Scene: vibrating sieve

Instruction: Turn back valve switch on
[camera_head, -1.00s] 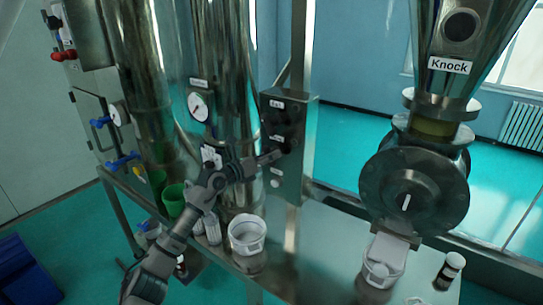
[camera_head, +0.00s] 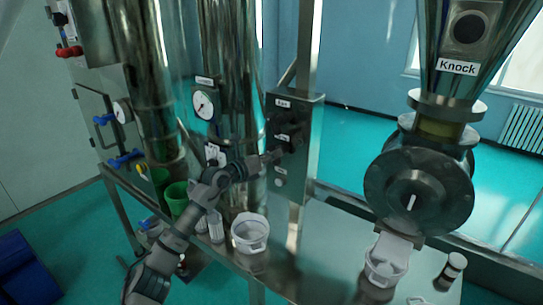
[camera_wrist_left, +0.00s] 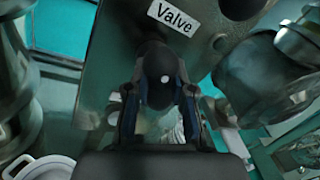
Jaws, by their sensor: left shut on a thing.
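The valve switch is a black knob (camera_wrist_left: 158,75) below a white "Valve" label (camera_wrist_left: 174,17) in the left wrist view. It sits on a grey metal control box (camera_head: 308,115), which carries several dark switches in the head view. My left gripper (camera_head: 275,156) reaches in from the left to the box. In the left wrist view my left gripper (camera_wrist_left: 160,95) has one finger on each side of the knob and is shut on it. The fingers partly hide the knob in the head view. My right gripper is not in view.
A white pot (camera_head: 249,233) and a green cup (camera_head: 175,198) stand on the metal table (camera_head: 325,262). Tall steel cylinders with a gauge (camera_head: 203,105) are left of the box. A hopper with a round valve body (camera_head: 418,192) stands at the right.

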